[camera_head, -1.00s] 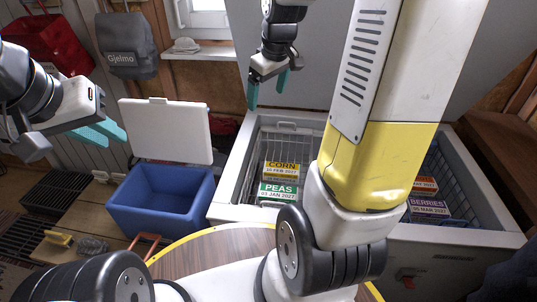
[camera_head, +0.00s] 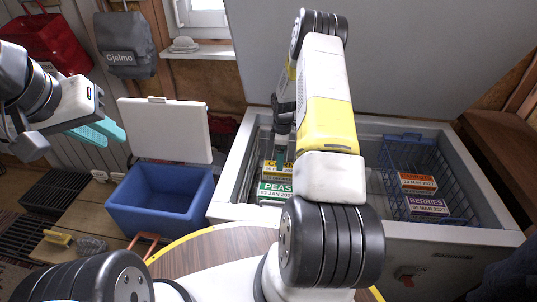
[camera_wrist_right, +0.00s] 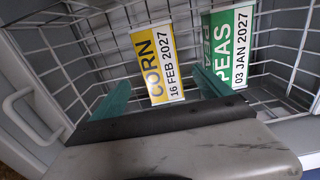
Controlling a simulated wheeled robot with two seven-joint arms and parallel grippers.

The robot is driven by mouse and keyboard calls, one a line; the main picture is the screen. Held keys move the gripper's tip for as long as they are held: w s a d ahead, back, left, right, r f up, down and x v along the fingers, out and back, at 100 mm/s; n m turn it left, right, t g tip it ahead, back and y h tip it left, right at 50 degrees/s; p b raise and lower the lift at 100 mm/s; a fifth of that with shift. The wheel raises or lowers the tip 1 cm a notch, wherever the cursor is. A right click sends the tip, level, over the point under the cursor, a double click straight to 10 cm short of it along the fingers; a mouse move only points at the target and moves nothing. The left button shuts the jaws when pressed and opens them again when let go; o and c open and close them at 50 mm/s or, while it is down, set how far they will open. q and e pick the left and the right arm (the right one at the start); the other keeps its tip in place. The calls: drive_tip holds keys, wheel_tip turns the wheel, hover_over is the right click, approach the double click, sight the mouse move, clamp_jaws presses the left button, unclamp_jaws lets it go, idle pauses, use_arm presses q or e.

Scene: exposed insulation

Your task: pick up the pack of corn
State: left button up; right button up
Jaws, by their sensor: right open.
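The yellow and white pack of corn (camera_wrist_right: 158,65) lies in a wire basket inside the chest freezer, labelled CORN 16 FEB 2027. In the head view only a part of the corn pack (camera_head: 271,168) shows behind my right arm. My right gripper (camera_wrist_right: 160,97) is open, its teal fingers on either side of the corn pack in the wrist view; I see no contact. In the head view its fingertips (camera_head: 280,155) are partly hidden.
A green pack of peas (camera_wrist_right: 229,50) lies beside the corn, close to a right finger. The freezer's rim (camera_head: 237,160) and basket wires surround the packs. Carrots (camera_head: 417,182) and berries (camera_head: 428,206) sit in another basket. A blue cooler (camera_head: 160,205) stands open at the left.

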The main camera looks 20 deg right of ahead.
wheel_tip(320, 180, down, 8)
drive_tip(key=shift+r, duration=0.1)
idle(0.4)
drive_tip(key=shift+c, duration=0.4)
clamp_jaws()
wheel_tip(320, 180, up, 11)
drive_tip(key=shift+f, duration=0.2)
wheel_tip(320, 180, up, 7)
drive_tip(key=s+a+r+m, duration=0.5)
drive_tip(key=s+a+m, duration=0.6)
drive_tip(key=a, duration=0.3)
drive_tip(key=shift+a+r+m, duration=0.2)
drive_tip(key=shift+a+m, duration=0.15)
drive_tip(key=shift+m, duration=0.55)
